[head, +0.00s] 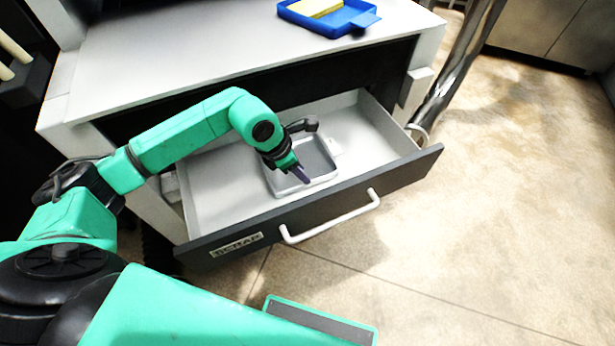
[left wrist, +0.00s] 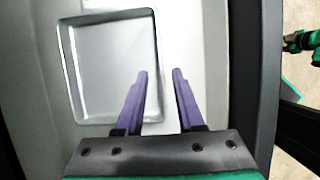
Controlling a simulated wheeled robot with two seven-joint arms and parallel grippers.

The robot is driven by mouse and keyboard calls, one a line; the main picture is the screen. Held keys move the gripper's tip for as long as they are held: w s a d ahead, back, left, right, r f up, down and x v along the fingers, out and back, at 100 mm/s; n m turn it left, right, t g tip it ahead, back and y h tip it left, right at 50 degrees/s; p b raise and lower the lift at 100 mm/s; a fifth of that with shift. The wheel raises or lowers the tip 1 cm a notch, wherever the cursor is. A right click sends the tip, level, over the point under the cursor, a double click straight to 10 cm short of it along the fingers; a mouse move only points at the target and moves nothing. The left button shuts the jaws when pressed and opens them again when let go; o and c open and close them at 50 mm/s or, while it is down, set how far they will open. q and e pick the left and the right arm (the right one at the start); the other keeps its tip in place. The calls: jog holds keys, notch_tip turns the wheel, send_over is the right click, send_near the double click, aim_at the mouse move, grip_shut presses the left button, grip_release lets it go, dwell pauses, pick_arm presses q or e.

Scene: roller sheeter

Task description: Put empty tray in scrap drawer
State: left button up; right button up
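A grey empty tray (head: 317,160) lies inside the open scrap drawer (head: 222,187), near the drawer's front. In the left wrist view the tray (left wrist: 115,68) is flat on the drawer floor, left of the fingers. My left gripper (head: 300,174) is over the drawer and covers part of the tray's near edge. The fingers look apart from the tray. What looks like my right gripper (left wrist: 292,43) shows small at the right edge of the left wrist view; its fingers are unclear.
The drawer's dark front bears a SCRAP label (head: 237,245) and a white handle (head: 330,217). A blue tray (head: 345,20) with a yellow block (head: 314,8) is on the white worktop (head: 190,50) above. The drawer has bare floor around the grey tray. The room's floor to the right is clear.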

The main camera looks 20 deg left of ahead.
pick_arm(q)
jog(key=v, duration=0.6)
jog(key=shift+r, duration=0.2)
jog(key=shift+s+a, duration=0.1)
